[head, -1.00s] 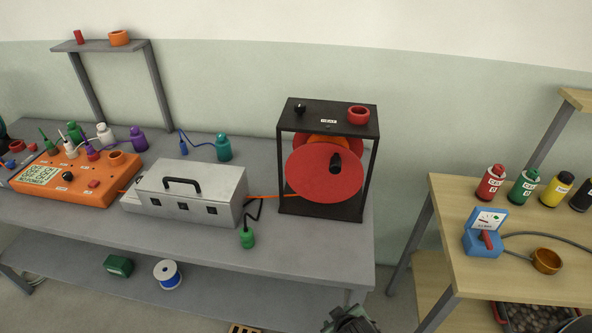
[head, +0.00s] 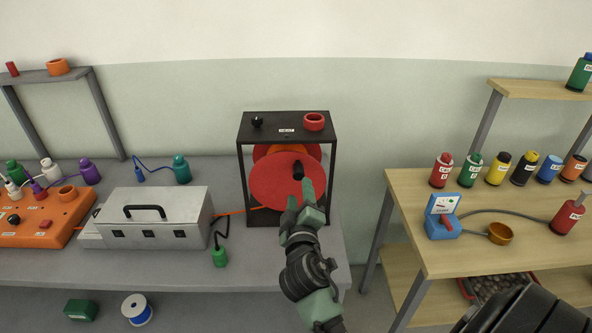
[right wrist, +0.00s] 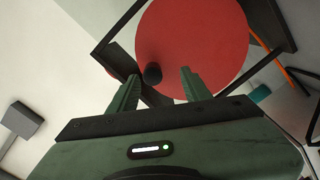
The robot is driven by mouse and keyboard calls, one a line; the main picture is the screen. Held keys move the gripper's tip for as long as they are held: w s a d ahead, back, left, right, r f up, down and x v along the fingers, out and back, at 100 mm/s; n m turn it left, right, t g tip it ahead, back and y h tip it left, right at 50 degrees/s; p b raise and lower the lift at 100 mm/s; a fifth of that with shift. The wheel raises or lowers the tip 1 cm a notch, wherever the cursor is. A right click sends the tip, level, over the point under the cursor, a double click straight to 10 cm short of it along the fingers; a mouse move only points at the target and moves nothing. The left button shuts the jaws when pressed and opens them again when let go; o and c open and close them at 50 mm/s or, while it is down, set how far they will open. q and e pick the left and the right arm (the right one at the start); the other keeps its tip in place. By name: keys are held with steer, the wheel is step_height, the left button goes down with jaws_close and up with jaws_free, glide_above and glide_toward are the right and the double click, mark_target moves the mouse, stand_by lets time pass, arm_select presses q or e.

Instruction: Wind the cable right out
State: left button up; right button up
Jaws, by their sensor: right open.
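The cable reel is a red disc (head: 278,182) in a black frame (head: 242,160) on the grey bench. A black crank knob (head: 298,170) sticks out of the disc's right side. An orange cable (head: 232,212) runs from the reel left to the silver box. My right gripper (head: 300,190) is in front of the disc, just below the knob. In the right wrist view my right gripper (right wrist: 158,85) is open, and the black knob (right wrist: 152,74) lies between its fingertips in the picture; I cannot tell if it touches. My left gripper is not in view.
A wooden table (head: 420,200) with several bottles and a blue gauge (head: 442,216) stands to the right, beyond a gap.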

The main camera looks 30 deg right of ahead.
mark_target(298, 170)
steer(key=shift+w+r, duration=0.4)
steer(key=shift+r, duration=0.25)
steer(key=shift+w+d+r+n+t, duration=0.15)
steer(key=shift+w+d+n+t, duration=0.1)
steer(key=shift+w+n+t, duration=0.05)
steer(key=p+x, duration=0.2)
steer(key=x, duration=0.5)
steer(key=shift+d, duration=0.1)
jaws_close()
stand_by(0.5)
